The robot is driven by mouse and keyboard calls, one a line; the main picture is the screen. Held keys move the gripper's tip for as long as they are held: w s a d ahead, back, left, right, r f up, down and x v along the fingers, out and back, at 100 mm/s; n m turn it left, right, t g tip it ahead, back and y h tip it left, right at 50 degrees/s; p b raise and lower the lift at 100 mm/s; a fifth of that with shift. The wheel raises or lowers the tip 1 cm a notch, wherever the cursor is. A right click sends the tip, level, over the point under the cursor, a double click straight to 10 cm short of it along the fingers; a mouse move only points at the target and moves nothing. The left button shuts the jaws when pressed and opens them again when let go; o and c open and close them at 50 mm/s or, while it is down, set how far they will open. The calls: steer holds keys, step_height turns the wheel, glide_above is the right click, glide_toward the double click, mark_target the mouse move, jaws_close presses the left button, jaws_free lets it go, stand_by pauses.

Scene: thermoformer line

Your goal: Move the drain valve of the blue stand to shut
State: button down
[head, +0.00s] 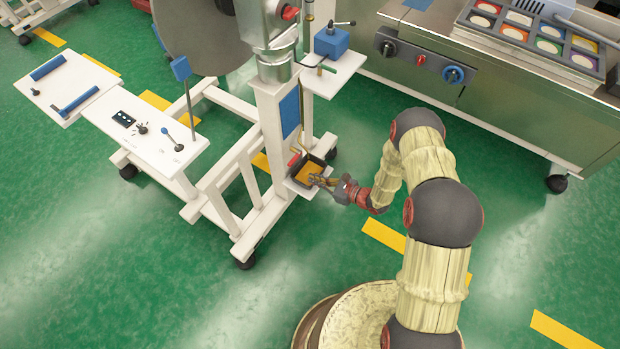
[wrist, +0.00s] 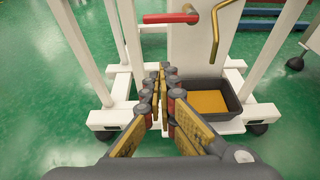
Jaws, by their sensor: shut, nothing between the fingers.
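The stand is a white frame with a blue panel (head: 290,112) on its column. A red lever (wrist: 170,18), which looks like the drain valve handle, lies roughly level across the column at the top of the wrist view, beside a bent brass pipe (wrist: 217,30). The lever also shows small in the head view (head: 294,160). My gripper (wrist: 162,72) is shut and empty, below the lever in the wrist view and apart from it. In the head view my gripper (head: 316,181) is at the front of the stand's foot, partly covering the tray. The valve body is not clear.
A dark tray (wrist: 234,98) with a yellow-orange inside sits at the stand's foot, right of my gripper. White legs and casters flank it. A white side table (head: 150,150) is at left and a steel machine (head: 500,100) at right. Green floor is open in front.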

mark_target(295, 158)
steer(key=b+x, duration=0.3)
steer(key=x, duration=0.5)
steer(key=shift+r, duration=1.95)
steer(key=shift+s+r, duration=0.1)
steer(key=shift+r, duration=0.05)
